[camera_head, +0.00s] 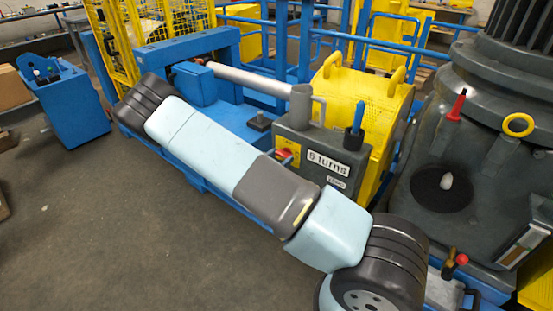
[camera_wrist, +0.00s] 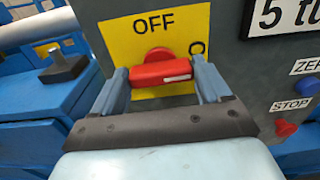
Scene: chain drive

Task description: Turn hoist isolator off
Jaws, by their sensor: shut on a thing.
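The hoist isolator is a red bar handle (camera_wrist: 150,74) on a yellow plate (camera_wrist: 193,22) on the front of a grey box. The plate reads OFF above the handle, and a partly hidden letter O shows to its right. The handle lies nearly level, with a white mark at its right end. My gripper (camera_wrist: 160,77) is shut on the handle, one finger at each end. In the head view the red handle (camera_head: 284,153) shows just beyond my arm, and my gripper is hidden there.
The grey box (camera_head: 322,139) also bears a "5 turns" sign (camera_head: 328,163). A blue knob (camera_wrist: 307,84) and a red STOP button (camera_wrist: 286,128) sit right of the handle. A yellow drum guard (camera_head: 365,100) stands behind. Open floor (camera_head: 130,220) lies at left.

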